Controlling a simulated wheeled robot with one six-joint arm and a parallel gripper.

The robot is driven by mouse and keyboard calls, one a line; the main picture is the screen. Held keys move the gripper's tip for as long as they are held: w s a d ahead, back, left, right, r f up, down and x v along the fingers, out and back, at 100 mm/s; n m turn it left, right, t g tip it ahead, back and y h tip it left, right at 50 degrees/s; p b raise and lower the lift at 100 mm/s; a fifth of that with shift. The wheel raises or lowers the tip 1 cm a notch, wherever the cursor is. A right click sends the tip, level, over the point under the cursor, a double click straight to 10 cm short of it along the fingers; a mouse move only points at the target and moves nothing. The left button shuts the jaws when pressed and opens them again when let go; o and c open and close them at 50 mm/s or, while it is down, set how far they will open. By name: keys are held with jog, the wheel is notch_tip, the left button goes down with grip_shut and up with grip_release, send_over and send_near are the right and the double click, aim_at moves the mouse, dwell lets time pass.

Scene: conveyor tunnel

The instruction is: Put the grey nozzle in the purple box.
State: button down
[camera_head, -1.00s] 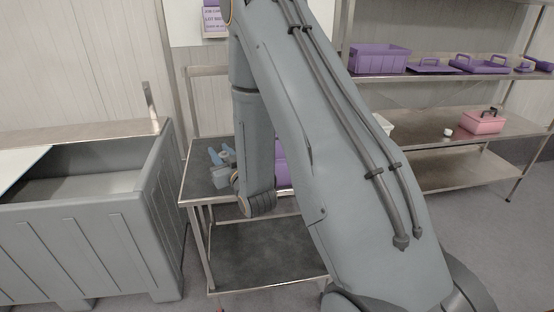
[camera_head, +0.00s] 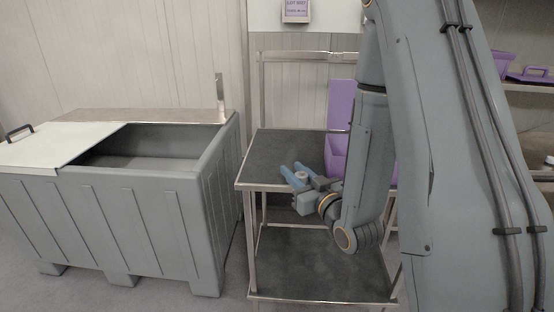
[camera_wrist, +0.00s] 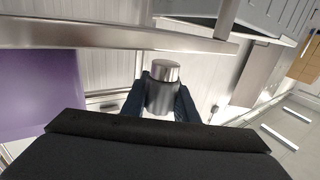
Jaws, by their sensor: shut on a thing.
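My gripper (camera_head: 303,176) is shut on the grey nozzle, its blue fingers on either side of it. The nozzle (camera_wrist: 164,88) is a short grey cylinder with a shiny metal top in the wrist view. In the head view the nozzle (camera_head: 301,175) is small between the fingertips, over the dark top of a metal table. A purple box (camera_head: 338,140) with a tall back panel stands at the right of that table, partly hidden by my arm. A purple surface (camera_wrist: 40,95) fills the left of the wrist view. Another purple box (camera_head: 502,62) shows partly on a shelf at the right.
The metal table (camera_head: 270,163) has a lower shelf, bare where visible. A large grey bin (camera_head: 130,225) with a partly open white lid (camera_head: 55,146) stands at the left. A purple lidded case (camera_head: 535,74) sits on the right shelf. My arm blocks much of the right side.

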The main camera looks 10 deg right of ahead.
jog(key=b+x, duration=0.2)
jog(key=b, duration=0.1)
jog(key=shift+f, duration=0.15)
jog(key=b+x, duration=0.1)
jog(key=x, duration=0.6)
jog(key=shift+w+a+b, duration=0.15)
jog(key=shift+w+b, duration=0.15)
jog(key=shift+b, duration=0.05)
jog(key=x, duration=0.4)
jog(key=shift+w, duration=0.35)
jog(key=shift+p, duration=0.45)
jog(key=shift+f, duration=0.1)
jog(key=c, duration=1.4)
grip_release()
